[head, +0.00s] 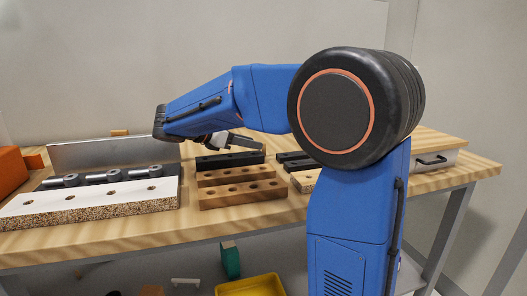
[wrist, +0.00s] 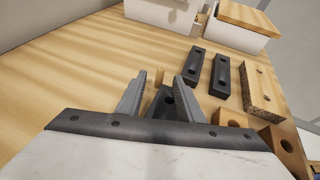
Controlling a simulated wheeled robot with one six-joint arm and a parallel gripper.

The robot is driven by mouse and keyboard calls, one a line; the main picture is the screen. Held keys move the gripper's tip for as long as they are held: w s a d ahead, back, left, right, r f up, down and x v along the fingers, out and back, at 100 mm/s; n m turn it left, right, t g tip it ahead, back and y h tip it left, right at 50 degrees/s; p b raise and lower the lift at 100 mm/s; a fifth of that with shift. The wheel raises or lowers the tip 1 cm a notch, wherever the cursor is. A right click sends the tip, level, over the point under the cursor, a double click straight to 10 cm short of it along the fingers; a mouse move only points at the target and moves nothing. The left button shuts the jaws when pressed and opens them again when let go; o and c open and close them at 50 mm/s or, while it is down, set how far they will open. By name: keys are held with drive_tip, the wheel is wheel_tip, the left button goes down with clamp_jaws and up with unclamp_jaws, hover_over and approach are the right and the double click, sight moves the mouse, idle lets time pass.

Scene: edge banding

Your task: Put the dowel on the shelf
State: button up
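My gripper (head: 243,142) reaches over the workbench, above the row of drilled blocks. In the wrist view its two fingers (wrist: 160,82) stand apart, with a gap between them. A black drilled block (wrist: 167,99) shows through that gap, beside a small tan patch that I cannot identify. No dowel can be made out for sure. A small wooden piece (head: 120,132) lies behind the upright metal plate and may be the dowel, but it is too small to tell. The lower shelf (head: 205,268) under the bench is partly hidden by my arm.
A white-topped drilled board (head: 95,198) lies at the bench's front left, before the metal plate (head: 110,153). Wooden drilled blocks (head: 240,194) lie mid-bench. A drawer box (head: 432,160) stands right. A yellow bin (head: 250,286) and green object (head: 230,260) are below.

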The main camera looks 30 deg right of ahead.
sight(264, 150)
drive_tip(key=shift+x, duration=3.1)
clamp_jaws()
